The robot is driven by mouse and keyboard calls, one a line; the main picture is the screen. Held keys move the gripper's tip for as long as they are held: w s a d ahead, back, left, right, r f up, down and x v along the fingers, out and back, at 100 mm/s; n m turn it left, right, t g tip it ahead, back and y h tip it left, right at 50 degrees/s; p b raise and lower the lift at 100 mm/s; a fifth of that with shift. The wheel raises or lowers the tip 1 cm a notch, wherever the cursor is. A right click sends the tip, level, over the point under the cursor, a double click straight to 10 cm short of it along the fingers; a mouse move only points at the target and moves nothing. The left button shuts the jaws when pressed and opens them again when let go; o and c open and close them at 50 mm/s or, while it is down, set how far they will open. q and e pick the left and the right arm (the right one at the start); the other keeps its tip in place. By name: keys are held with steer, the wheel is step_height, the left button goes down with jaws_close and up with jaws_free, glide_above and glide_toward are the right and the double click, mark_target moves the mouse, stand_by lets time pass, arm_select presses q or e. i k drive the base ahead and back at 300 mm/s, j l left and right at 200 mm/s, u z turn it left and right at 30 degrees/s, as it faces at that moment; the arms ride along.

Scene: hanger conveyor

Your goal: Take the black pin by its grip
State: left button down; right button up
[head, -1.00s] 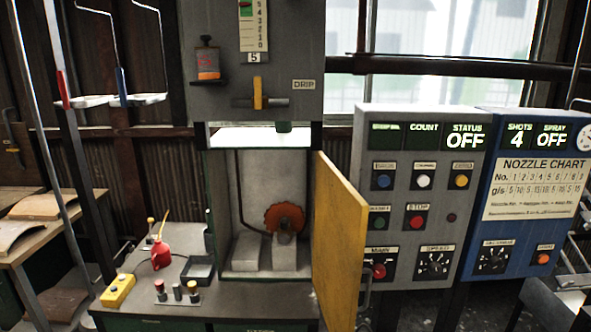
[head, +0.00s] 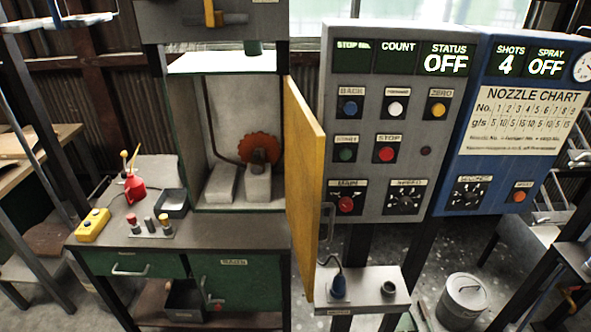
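A small metal plate (head: 152,234) on the grey bench holds a row of short upright pins. The left pin (head: 132,221) has a red top, the middle one (head: 149,225) looks dark grey, and the right one (head: 165,222) has a dark top. They are small here, and I cannot tell for sure which one is the black pin. Neither of my grippers is in view.
Around the plate stand a yellow button box (head: 92,225), a red oil can (head: 134,188) and a black tray (head: 173,203). An open yellow door (head: 305,190) juts out right of the bench. A bucket (head: 463,300) stands on the floor.

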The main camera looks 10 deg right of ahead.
mark_target(256, 154)
steer(key=i+l+u, duration=0.25)
steer(key=l, duration=0.35)
steer(key=l+u, duration=0.25)
steer(key=l, duration=0.35)
steer(key=l+u, duration=0.3)
steer(key=l, duration=0.35)
steer(key=j+z, duration=0.25)
steer(key=j, duration=0.3)
steer(key=k+j+z, duration=0.25)
steer(key=j, duration=0.3)
steer(key=i+j+z, duration=0.1)
steer(key=z, duration=0.35)
steer(key=j+z, duration=0.6)
steer(key=z, duration=0.25)
steer(key=j+z, duration=0.25)
steer(key=z, duration=0.15)
